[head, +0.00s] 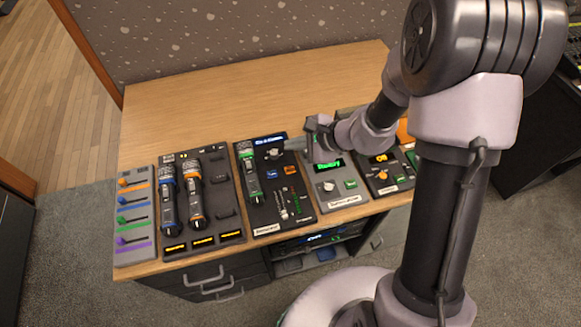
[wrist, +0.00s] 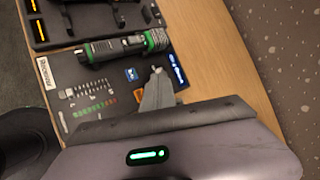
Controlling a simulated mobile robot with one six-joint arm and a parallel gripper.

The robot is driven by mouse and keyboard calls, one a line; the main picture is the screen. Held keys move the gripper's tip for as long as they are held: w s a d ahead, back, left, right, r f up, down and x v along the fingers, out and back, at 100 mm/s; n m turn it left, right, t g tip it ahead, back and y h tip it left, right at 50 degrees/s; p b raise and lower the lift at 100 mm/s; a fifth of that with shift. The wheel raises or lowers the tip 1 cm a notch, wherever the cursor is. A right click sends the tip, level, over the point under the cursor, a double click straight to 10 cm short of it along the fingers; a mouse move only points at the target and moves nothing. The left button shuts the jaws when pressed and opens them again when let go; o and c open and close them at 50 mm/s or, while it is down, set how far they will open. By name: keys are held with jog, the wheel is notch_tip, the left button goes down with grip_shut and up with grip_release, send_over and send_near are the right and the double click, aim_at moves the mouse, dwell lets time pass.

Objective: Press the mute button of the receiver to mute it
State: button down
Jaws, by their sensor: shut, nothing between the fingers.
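The receiver is probably the dark panel (head: 259,213) with the green-banded microphone (head: 249,173); its front label is too small to read surely. The panel also shows in the wrist view (wrist: 65,75). It carries a blue button (head: 271,175) and an orange button (head: 289,170); I cannot read which is mute. In the wrist view the blue button (wrist: 131,74) is clear and the orange one (wrist: 138,95) is partly covered by my gripper. My gripper (wrist: 157,73) is shut and empty, its tips over the panel's far part, near the lit blue display (wrist: 177,68). Contact cannot be told.
Left of it stands a panel (head: 215,185) with blue and orange microphones, then a fader strip (head: 135,225). To the right are a panel with a green display (head: 328,165) and one with an orange knob (head: 382,174). The table's back (head: 200,105) is clear.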

jog(key=b, duration=0.6)
send_over(293, 171)
notch_tip(293, 171, down, 8)
jog(key=shift+f, duration=0.1)
jog(key=shift+f+b, duration=0.35)
jog(key=shift+b, duration=0.3)
dwell(1.1)
jog(key=shift+f+b, duration=0.4)
jog(key=shift+b, duration=0.25)
jog(key=shift+f, duration=0.3)
jog(key=shift+r, duration=0.1)
dwell(0.4)
jog(key=shift+r, duration=0.65)
